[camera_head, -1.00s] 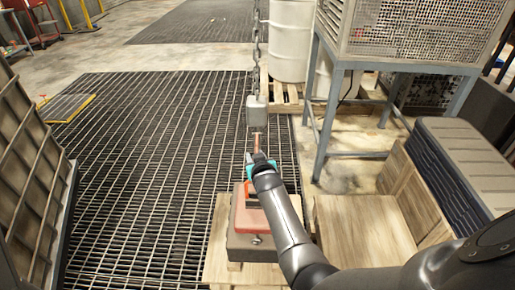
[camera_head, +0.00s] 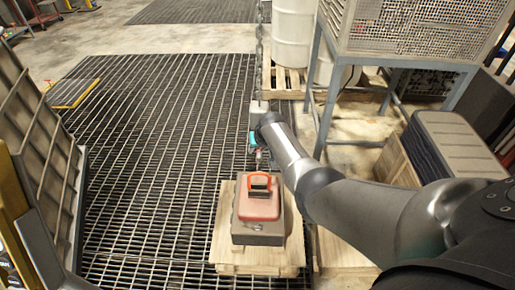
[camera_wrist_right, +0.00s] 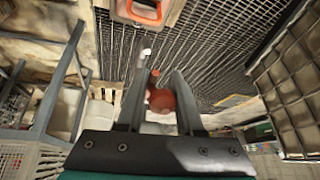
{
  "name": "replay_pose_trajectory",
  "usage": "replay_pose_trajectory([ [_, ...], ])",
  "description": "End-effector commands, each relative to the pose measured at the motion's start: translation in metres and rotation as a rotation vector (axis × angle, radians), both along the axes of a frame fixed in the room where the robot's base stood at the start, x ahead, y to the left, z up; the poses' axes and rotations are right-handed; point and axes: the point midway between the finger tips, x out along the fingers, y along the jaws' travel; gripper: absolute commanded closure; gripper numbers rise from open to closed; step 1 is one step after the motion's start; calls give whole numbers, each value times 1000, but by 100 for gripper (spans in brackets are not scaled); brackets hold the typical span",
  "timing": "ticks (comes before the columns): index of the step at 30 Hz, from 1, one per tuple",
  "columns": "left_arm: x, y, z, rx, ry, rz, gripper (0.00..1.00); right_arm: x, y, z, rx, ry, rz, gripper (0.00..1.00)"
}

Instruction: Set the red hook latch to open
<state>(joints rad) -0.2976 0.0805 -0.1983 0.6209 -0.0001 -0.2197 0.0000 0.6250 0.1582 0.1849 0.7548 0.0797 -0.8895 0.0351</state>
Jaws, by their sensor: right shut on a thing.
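A grey hook block (camera_head: 259,106) hangs on a chain (camera_head: 261,50) above the floor grating. My right gripper (camera_head: 256,145) is just below the block, mostly hidden by my forearm; a small pale hook end shows beneath it. In the right wrist view, my right gripper (camera_wrist_right: 160,76) has a rounded red piece, apparently the red hook latch (camera_wrist_right: 161,101), between its fingers. A pale curved tip (camera_wrist_right: 146,53) shows beyond the fingers. The latch's angle, open or closed, cannot be made out. My left gripper is out of view.
A red box with an orange handle (camera_head: 260,207) sits on a wooden pallet (camera_head: 226,235) below the hook. A caged metal stand (camera_head: 322,115) is at the right, white drums (camera_head: 292,35) behind. A slatted panel (camera_head: 50,150) leans at the left.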

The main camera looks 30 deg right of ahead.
Motion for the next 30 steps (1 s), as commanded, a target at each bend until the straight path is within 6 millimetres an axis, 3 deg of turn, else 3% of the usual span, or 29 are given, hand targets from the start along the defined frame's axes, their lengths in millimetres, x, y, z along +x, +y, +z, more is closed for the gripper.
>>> replay_pose_trajectory([
  [13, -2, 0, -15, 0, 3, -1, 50, 3, 5, 12, 107, 154, 6, 100],
  [30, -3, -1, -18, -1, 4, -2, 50, 4, 4, 16, 135, 195, 4, 100],
])
